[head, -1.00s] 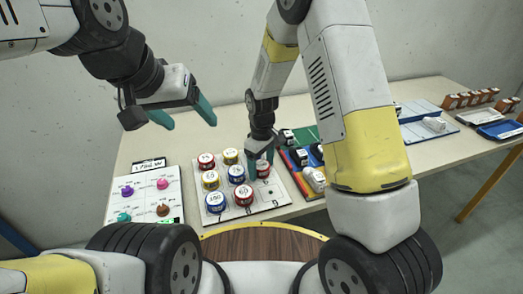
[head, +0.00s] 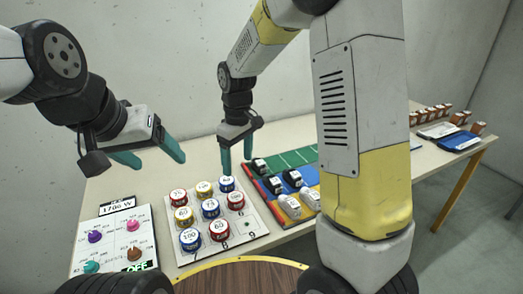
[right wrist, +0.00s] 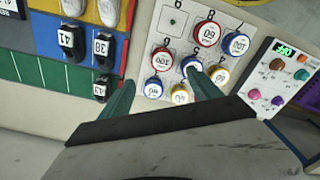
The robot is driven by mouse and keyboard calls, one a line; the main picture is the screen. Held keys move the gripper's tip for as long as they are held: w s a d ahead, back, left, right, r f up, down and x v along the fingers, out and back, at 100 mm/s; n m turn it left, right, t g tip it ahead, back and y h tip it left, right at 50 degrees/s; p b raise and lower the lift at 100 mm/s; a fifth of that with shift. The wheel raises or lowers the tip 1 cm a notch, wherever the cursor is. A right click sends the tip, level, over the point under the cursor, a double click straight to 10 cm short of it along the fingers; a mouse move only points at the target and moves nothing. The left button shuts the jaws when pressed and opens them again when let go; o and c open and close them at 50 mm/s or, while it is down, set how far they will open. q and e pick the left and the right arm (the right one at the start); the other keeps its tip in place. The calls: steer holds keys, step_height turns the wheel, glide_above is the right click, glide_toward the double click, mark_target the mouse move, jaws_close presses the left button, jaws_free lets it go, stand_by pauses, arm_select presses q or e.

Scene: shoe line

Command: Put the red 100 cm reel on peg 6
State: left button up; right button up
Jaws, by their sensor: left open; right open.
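The white peg board (head: 262,222) holds reels in three rows. A red reel (head: 236,200) sits at the right end of the middle row, at peg 6. It also shows in the right wrist view (right wrist: 162,59); its label is too small to read surely. Peg 9, at the front right corner, is bare. My right gripper (head: 237,158) is open and empty, above and behind the back right of the board, apart from the red reel. In the right wrist view its fingers (right wrist: 160,80) are spread. My left gripper (head: 158,161) is open and empty, above the table left of the board.
Other red, yellow and blue reels stand close around the red one. A control panel (head: 104,238) with coloured knobs lies left of the board. A coloured mat (head: 300,160) with several shoes lies right. My right arm hides part of the table.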

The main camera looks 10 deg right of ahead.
steer(key=s+d+r+m+t+y, duration=0.1)
steer(key=s+d+r+m+t, duration=0.2)
steer(key=s+d+r, duration=0.3)
steer(key=s+d+r+m+t, duration=0.2)
steer(key=s+d+r+m, duration=0.3)
steer(key=s+r, duration=0.4)
steer(key=s+d, duration=0.1)
steer(key=s, duration=0.2)
steer(key=shift+s+d+m+t+y, duration=0.35)
steer(key=shift+s+m+t+y, duration=0.05)
